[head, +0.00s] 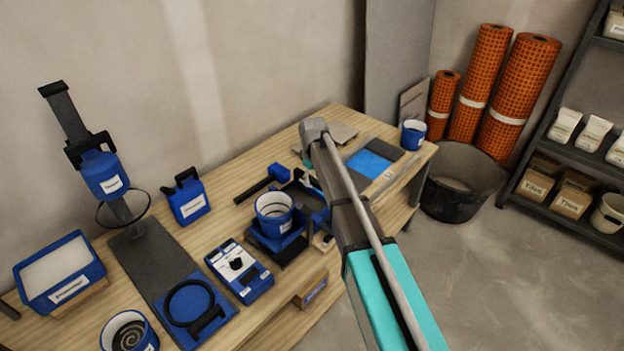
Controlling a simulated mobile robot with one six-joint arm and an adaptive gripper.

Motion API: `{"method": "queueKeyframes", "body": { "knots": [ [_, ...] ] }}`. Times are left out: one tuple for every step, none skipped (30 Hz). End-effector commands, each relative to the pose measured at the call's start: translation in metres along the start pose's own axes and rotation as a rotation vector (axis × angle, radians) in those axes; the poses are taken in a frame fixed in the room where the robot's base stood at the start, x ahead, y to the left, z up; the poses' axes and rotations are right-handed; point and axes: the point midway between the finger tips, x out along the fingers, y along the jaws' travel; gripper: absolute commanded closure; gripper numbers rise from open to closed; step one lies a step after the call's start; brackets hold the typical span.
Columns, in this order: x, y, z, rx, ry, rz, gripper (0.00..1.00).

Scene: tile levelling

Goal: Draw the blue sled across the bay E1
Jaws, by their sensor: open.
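My gripper (308,178) hangs below the wrist over the middle of the bench, largely hidden by my arm. It is open, and I see nothing held in it. Just below it is a blue and black frame-like piece (314,208), partly covered by my arm; I cannot tell for sure whether this is the blue sled, or whether my gripper touches it. A grey panel with a bright blue patch (370,163) lies flat to the right of my arm. No E1 label is readable, so I cannot tell which spot is bay E1.
A blue pot (275,212) on a blue stand is close to my gripper's left. A blue control box (239,269), blue jug (187,198), white-filled tray (60,272) and mixer stand (115,200) are further left. A blue cup (413,134) stands at the bench's right end.

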Motion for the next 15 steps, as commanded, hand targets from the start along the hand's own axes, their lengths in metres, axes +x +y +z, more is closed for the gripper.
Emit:
{"method": "queueKeyframes", "body": {
  "knots": [
    [-0.0002,-0.0001,0.0,0.0,0.0,0.0,0.34],
    [-0.0002,-0.0001,0.0,0.0,0.0,0.0,0.34],
    [-0.0002,-0.0001,-0.0001,0.0,0.0,0.0,0.34],
    [-0.0002,-0.0001,-0.0001,0.0,0.0,0.0,0.38],
    [-0.0002,-0.0001,-0.0001,0.0,0.0,0.0,0.44],
    [-0.0002,-0.0001,0.0,0.0,0.0,0.0,0.51],
    [-0.0002,-0.0001,-0.0001,0.0,0.0,0.0,0.57],
    [-0.0002,-0.0001,-0.0001,0.0,0.0,0.0,0.62],
    [-0.0002,-0.0001,-0.0001,0.0,0.0,0.0,0.7],
    [-0.0002,-0.0001,-0.0001,0.0,0.0,0.0,0.75],
    [-0.0002,-0.0001,0.0,0.0,0.0,0.0,0.81],
    [-0.0001,0.0,-0.0001,0.0,0.0,0.0,0.88],
    [-0.0001,0.0,-0.0001,0.0,0.0,0.0,0.94],
    [-0.0001,0.0,0.0,0.0,0.0,0.0,0.99],
    [-0.0001,0.0,0.0,0.0,0.0,0.0,1.0]
  ]
}}
